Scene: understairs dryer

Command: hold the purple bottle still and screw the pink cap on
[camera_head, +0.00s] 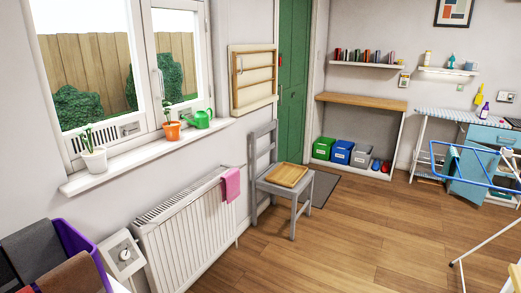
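A small purple bottle (484,111) stands upright at the far right, near the end of the ironing board and the blue drawer unit. It is small in the picture, and I cannot tell whether its top is open or covered. I cannot make out a pink cap anywhere. Neither of my grippers shows in the head view.
A blue drying rack (437,161) stands in front of the blue drawer unit (473,174) at the right. A chair (268,187) with a wooden tray stands by the radiator (187,236). The middle floor is clear.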

